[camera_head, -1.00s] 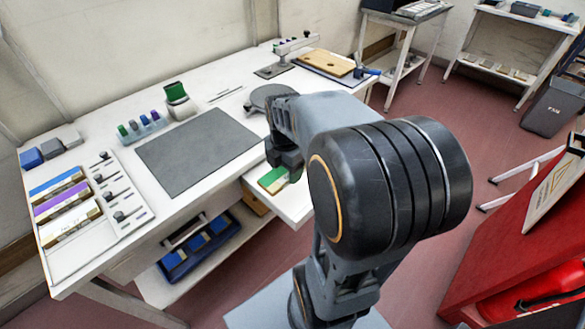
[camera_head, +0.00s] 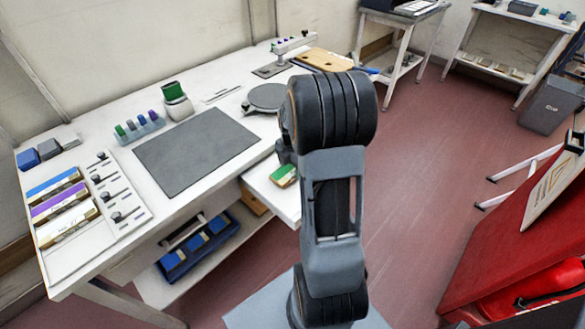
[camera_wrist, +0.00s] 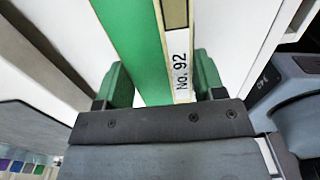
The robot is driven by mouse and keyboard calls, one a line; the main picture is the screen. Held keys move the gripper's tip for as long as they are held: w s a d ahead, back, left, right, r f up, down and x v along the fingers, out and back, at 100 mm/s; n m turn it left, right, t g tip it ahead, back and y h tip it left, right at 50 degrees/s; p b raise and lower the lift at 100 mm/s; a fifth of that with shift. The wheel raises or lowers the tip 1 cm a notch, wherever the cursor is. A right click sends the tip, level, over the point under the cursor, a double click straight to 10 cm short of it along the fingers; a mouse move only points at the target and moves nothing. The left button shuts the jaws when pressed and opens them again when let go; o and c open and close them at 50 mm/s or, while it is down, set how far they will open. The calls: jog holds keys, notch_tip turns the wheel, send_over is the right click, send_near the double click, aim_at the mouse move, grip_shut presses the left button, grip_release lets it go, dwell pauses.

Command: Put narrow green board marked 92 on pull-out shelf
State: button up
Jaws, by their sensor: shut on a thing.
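The narrow green board (camera_wrist: 135,45) has a pale edge strip with a label reading "No. 92". My gripper (camera_wrist: 162,80) is shut on it, with one green finger on each side of the board. In the head view a small part of the green board (camera_head: 283,175) shows over the white pull-out shelf (camera_head: 286,205), which juts from the front of the workbench. My arm hides the rest of the board and most of the gripper there. I cannot tell whether the board touches the shelf.
A blue tray (camera_head: 200,245) is on the lower shelf. A red cabinet (camera_head: 500,235) stands at the right.

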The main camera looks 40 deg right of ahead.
aim_at(292, 167)
jog(key=shift+f, duration=0.6)
jog(key=shift+f, duration=0.1)
jog(key=shift+f, duration=0.15)
jog(key=o, duration=0.9)
notch_tip(292, 167, up, 11)
jog(key=s+a+r+m+t, duration=0.1)
jog(key=s+a+m, duration=0.2)
jog(key=a+m, duration=0.3)
jog(key=s+a+r+m+t, duration=0.1)
jog(key=s+a+m, duration=0.3)
jog(key=a+m, duration=0.2)
jog(key=s+a+r+m+t+p, duration=0.1)
jog(key=s+a+m, duration=0.3)
jog(key=a+m, duration=0.2)
jog(key=shift+r+m, duration=0.35)
jog(key=shift+m, duration=0.65)
